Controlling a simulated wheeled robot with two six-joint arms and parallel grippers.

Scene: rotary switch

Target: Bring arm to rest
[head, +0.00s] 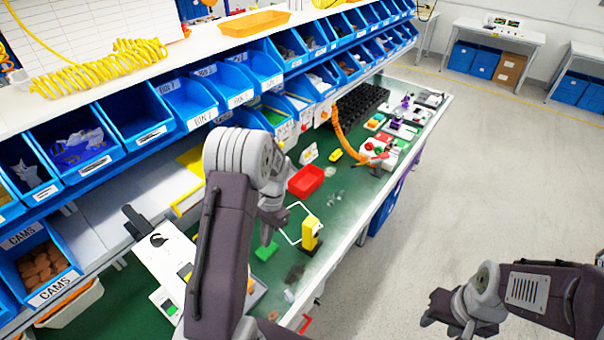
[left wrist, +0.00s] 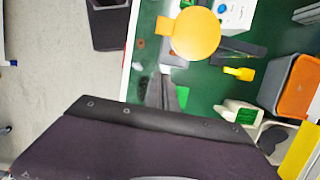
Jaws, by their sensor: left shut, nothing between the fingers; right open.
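My left arm reaches over the green workbench (head: 110,300) in the head view. Its gripper (head: 266,236) points down above the bench near a small green block (head: 265,252), partly hidden by my own arm. It is shut and holds nothing. My right gripper (head: 438,312) is open and empty, out over the floor at the lower right, clear of the bench. A white panel with a round black part (head: 158,240) lies on the bench left of my left arm. I cannot tell for sure whether that part is the rotary switch.
A yellow-and-black device (head: 311,234) stands near the bench's front edge, with a red tray (head: 306,181) behind it. Blue bins (head: 184,103) line the shelf above the bench. The floor (head: 470,180) on the right is free. The left wrist view shows a round orange-yellow object (left wrist: 195,35).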

